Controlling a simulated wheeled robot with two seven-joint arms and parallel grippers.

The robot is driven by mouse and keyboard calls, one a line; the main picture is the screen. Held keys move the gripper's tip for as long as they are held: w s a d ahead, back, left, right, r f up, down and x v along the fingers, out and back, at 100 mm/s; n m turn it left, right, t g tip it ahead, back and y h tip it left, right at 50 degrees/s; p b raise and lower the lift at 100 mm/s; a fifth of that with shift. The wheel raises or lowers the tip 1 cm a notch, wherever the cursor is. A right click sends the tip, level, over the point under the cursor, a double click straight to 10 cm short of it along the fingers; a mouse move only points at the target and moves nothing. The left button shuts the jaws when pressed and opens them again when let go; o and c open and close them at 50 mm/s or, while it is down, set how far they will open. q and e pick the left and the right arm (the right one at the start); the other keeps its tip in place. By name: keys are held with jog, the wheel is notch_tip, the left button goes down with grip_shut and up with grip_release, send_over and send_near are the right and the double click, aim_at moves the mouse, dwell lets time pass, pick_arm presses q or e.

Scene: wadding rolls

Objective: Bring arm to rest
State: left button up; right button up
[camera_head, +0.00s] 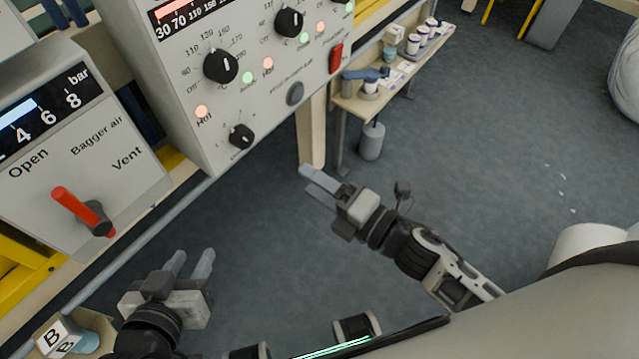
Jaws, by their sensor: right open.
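My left gripper (190,262) is at the lower left, below the valve panel. Its two fingers point up and away with a gap between them, and nothing is between them. My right gripper (318,181) is near the middle, above the floor and just below the control panel's lower right side. Its fingers point to the upper left, partly overlapping in this view. It is open and holds nothing that I can see. Both grippers appear apart from the panels.
A control panel (270,95) with black knobs and a valve panel (100,165) with a red lever (75,208) stand at upper left. A small table (350,103) holds jars. Boxes marked B (62,336) sit at lower left. The floor (480,160) at right is mostly clear.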

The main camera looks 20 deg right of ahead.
pick_arm(q)
jog(key=shift+r, duration=0.15)
pick_arm(e)
jog(key=shift+s+d, duration=0.1)
dwell(0.3)
pick_arm(q)
jog(key=r+p, duration=0.1)
jog(key=p, duration=0.2)
jog(key=r+p, duration=0.1)
jog(key=p, duration=0.3)
jog(key=shift+a+r+g, duration=0.2)
jog(key=shift+a+g, duration=0.1)
jog(key=shift+g, duration=0.1)
pick_arm(e)
jog(key=s+d+m+g+h, duration=0.2)
jog(key=s+m+h, duration=0.1)
jog(key=m, duration=0.9)
jog(key=s+d+m+g+h, duration=0.2)
jog(key=s+m+h, duration=0.1)
jog(key=m, duration=1)
jog(key=shift+s+d+h, duration=0.15)
jog(key=shift+s+h, duration=0.2)
jog(key=shift+h, duration=0.25)
